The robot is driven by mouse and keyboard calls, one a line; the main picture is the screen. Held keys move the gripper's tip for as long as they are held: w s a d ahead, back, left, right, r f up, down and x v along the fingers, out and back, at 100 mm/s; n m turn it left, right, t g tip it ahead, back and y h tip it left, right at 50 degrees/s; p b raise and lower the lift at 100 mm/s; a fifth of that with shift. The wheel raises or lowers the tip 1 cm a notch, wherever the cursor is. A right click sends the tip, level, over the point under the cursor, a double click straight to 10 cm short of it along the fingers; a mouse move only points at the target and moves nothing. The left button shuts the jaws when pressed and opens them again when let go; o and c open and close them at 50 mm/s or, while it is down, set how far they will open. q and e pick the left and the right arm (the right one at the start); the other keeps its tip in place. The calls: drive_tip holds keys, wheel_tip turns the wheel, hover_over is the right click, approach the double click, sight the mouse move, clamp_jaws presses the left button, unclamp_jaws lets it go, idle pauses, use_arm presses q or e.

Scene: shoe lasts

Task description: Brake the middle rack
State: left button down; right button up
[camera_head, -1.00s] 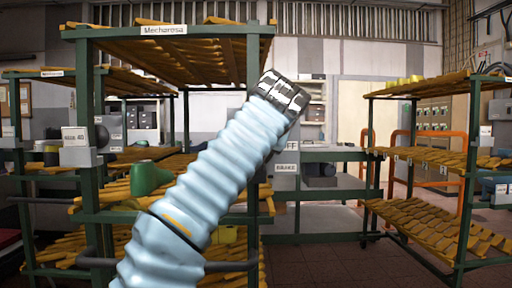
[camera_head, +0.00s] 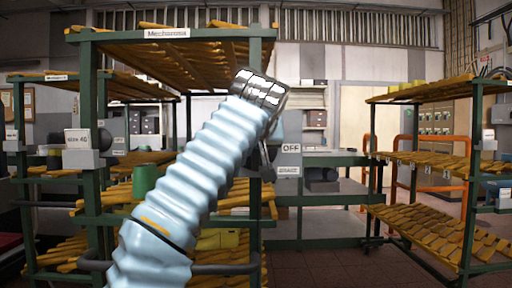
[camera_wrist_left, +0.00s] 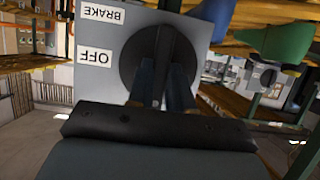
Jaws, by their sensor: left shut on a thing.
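The middle rack (camera_head: 262,75) is a green frame with shelves of yellow-brown lasts and a "Mechanosa" sign. A grey brake switch plate (camera_wrist_left: 104,75) carries OFF and BRAKE labels, upside down in the left wrist view. In the head view the OFF label (camera_head: 291,148) is above the BRAKE label (camera_head: 288,170). A round black knob with a raised bar (camera_wrist_left: 160,45) is on the plate. My left gripper (camera_wrist_left: 166,88) is shut on the knob's bar. In the head view my left gripper (camera_head: 266,165) is small and dark at the rack's right post, and the knob is hidden. My right gripper is out of view.
Another rack (camera_head: 420,165) with several lasts stands on the right. Clear floor shows between the racks.

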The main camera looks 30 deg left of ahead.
use_arm(q)
drive_tip(key=shift+f, duration=0.1)
drive_tip(key=c, duration=1)
unclamp_jaws()
drive_tip(key=v, duration=1.4)
